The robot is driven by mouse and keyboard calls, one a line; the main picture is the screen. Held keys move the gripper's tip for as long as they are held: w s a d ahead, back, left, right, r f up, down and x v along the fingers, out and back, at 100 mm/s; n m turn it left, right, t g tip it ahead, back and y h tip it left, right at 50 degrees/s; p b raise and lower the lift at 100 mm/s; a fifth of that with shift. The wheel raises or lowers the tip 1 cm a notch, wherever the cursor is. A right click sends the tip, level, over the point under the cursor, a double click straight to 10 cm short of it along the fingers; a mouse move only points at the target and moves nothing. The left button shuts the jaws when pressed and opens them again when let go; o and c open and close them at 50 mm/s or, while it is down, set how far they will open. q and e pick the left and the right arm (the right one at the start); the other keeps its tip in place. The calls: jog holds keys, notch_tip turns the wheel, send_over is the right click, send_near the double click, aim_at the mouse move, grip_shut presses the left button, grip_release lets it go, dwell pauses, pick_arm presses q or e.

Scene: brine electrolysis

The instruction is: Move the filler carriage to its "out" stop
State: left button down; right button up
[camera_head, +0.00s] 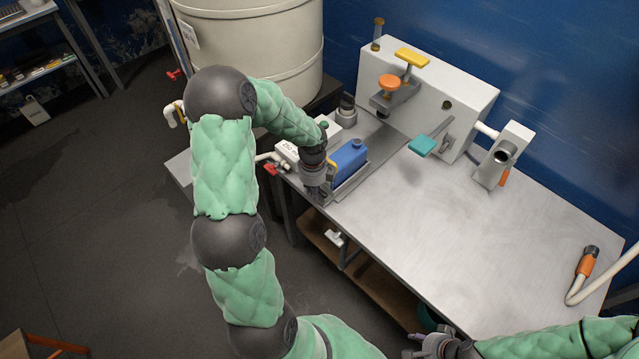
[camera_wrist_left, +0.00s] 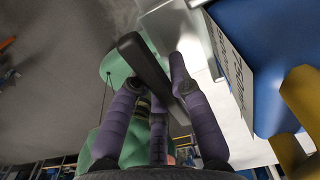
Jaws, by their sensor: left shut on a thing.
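The filler (camera_head: 425,105) is a white housing at the back of the steel table, with an orange knob and a yellow paddle. A metal track or tray (camera_head: 350,183) runs from it towards the left front and holds a blue canister (camera_head: 349,158). The canister also shows at the right of the left wrist view (camera_wrist_left: 272,50). My left gripper (camera_head: 316,183) is beside the canister at the table's left edge. In the left wrist view its purple fingers (camera_wrist_left: 155,85) are shut on a dark bar (camera_wrist_left: 145,62). I cannot tell which part is the carriage. My right gripper (camera_head: 418,346) is low at the front edge, its jaws unclear.
A white labelled box (camera_head: 288,152) stands left of the canister. A large cream tank (camera_head: 250,45) is behind my left arm. A teal paddle (camera_head: 422,145) sticks out from the housing. A hose with an orange grip (camera_head: 587,262) lies at the right. The middle of the table is clear.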

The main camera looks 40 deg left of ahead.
pick_arm(q)
jog(key=shift+s, duration=0.25)
jog(key=c, duration=1.1)
grip_release()
jog(key=shift+s, duration=0.15)
jog(key=shift+c, duration=0.2)
jog(key=shift+a+r, duration=0.1)
jog(key=shift+r, duration=0.2)
notch_tip(320, 180, up, 11)
jog(key=shift+r, duration=0.2)
